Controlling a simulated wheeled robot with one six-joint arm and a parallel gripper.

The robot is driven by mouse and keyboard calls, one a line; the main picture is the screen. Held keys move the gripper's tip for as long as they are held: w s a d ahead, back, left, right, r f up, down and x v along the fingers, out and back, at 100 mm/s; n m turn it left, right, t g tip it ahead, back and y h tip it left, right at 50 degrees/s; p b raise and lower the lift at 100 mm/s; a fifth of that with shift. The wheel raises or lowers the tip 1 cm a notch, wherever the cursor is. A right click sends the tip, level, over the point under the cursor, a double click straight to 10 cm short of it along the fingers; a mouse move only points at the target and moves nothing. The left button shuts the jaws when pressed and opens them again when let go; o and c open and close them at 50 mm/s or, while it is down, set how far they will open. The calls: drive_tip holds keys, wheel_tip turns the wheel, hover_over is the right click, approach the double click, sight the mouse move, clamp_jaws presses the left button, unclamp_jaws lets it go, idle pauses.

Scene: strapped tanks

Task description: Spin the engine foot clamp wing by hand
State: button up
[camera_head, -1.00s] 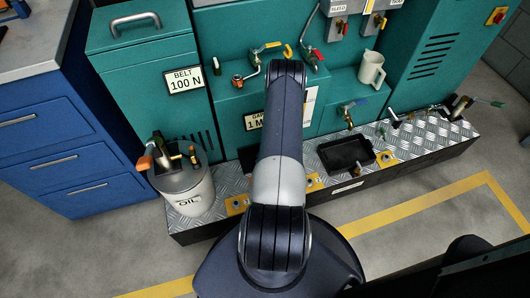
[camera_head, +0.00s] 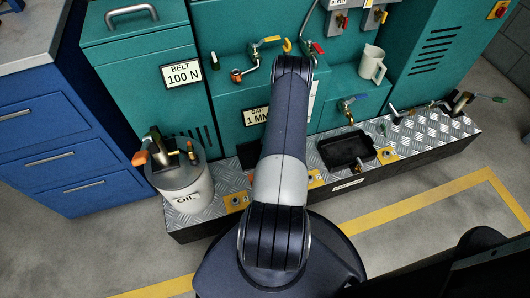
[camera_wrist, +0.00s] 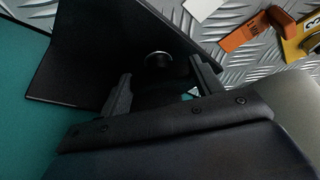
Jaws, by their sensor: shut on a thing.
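In the wrist view my gripper (camera_wrist: 160,68) has its two fingers either side of a dark part with a round grey metal knob (camera_wrist: 158,60). The jaws are shut on this dark part. It may be the clamp wing, but its shape is too dark to tell. A broad black plate (camera_wrist: 75,65) lies beside it. In the head view my arm hides the gripper and what it holds. Yellow foot clamps with bolts show on the tread-plate plinth, one left of my arm (camera_head: 237,201) and one to the right (camera_head: 386,154).
The wrist view shows an orange tag (camera_wrist: 245,35) and a yellow plate (camera_wrist: 295,38) on tread plate. In the head view, an oil can (camera_head: 185,185) stands left, a black tray (camera_head: 340,150) right. Green cabinets (camera_head: 140,65) rise behind. A jug (camera_head: 372,65) stands on a ledge.

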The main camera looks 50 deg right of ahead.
idle(0.4)
drive_tip(key=o, duration=0.9)
drive_tip(key=shift+o, duration=0.4)
drive_tip(key=shift+w+d, duration=0.1)
drive_tip(key=shift+r, duration=0.15)
drive_tip(key=m+h+p, duration=0.1)
drive_tip(key=m, duration=0.1)
drive_tip(key=shift+m+p, duration=0.3)
drive_tip(key=shift+m, duration=0.1)
drive_tip(key=shift+a+m+h, duration=0.15)
drive_tip(key=shift+m+h, duration=0.25)
drive_tip(key=shift+m, duration=0.55)
drive_tip(key=shift+a+m+h, duration=0.15)
drive_tip(key=shift+m+h, duration=0.25)
drive_tip(key=shift+m, duration=0.55)
drive_tip(key=m+b, duration=0.1)
drive_tip(key=b, duration=0.1)
drive_tip(key=m+h+b, duration=0.1)
drive_tip(key=b, duration=0.1)
drive_tip(key=shift+f+m, duration=0.4)
drive_tip(key=m+b, duration=0.1)
drive_tip(key=b, duration=0.2)
drive_tip(key=shift+a, duration=0.1)
